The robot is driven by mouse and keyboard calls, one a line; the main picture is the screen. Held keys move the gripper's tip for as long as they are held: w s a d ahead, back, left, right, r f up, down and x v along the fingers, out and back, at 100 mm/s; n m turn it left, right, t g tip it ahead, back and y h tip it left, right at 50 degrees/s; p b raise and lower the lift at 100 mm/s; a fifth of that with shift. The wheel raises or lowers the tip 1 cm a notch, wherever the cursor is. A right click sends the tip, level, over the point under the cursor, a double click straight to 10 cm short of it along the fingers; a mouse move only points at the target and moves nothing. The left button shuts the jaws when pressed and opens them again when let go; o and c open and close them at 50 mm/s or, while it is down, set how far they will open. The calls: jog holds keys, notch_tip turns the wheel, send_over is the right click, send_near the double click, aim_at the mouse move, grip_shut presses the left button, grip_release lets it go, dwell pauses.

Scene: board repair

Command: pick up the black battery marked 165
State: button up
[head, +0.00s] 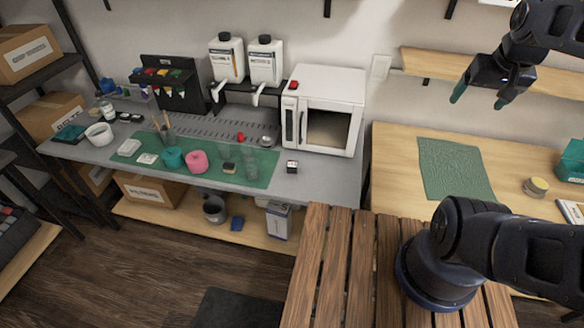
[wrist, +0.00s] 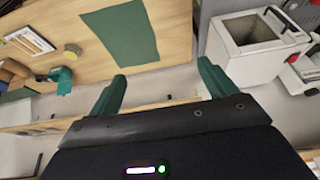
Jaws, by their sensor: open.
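My gripper (head: 481,97) is open and empty, with green fingertips, raised high in front of the wall shelf at the upper right. It also shows in the wrist view (wrist: 162,73), fingers spread with nothing between them. A small black block with a pale front (head: 292,167) stands on the grey bench right of the green mat. Another small dark block with a lighter top (head: 229,168) sits on the mat. No 165 marking is readable, so I cannot tell which, if either, is the battery. My gripper is far to the right of both.
A white open-fronted oven (head: 325,109) stands on the grey bench (head: 330,178), behind the black block; it also shows in the wrist view (wrist: 255,45). The wooden table (head: 395,165) at right has clear room.

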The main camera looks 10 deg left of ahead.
dwell(0.4)
jog(key=c, duration=0.4)
jog(key=shift+r, duration=0.15)
jog(key=shift+c, duration=0.2)
